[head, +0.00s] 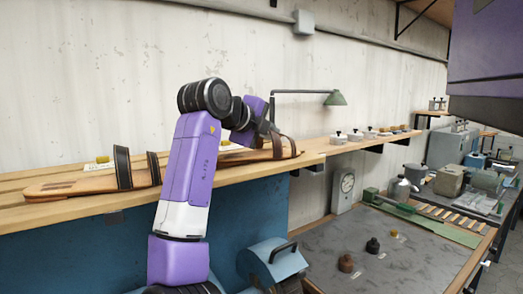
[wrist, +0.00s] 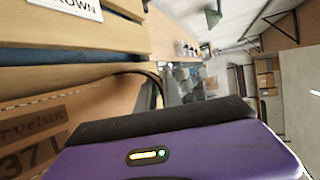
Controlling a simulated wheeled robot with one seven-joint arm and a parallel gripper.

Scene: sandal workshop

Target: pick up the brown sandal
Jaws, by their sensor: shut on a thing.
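A brown sandal (head: 258,155) with a tan sole and brown straps is at the right part of the wooden shelf. My gripper (head: 272,137) is at its strap end and is shut on it. Fingertips and grip point are too small or hidden to make out. In the wrist view the stamped sole (wrist: 45,130) shows large at the left, with a strap curving beside my purple gripper body. I cannot tell whether the sandal touches the shelf.
Another sandal (head: 75,186) with dark straps lies on the shelf (head: 60,212) at the left. A label ending in "ROWN" (wrist: 75,6) shows in the wrist view. A green lamp (head: 335,98) and small jars (head: 338,138) stand further right. A workbench (head: 420,255) is below right.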

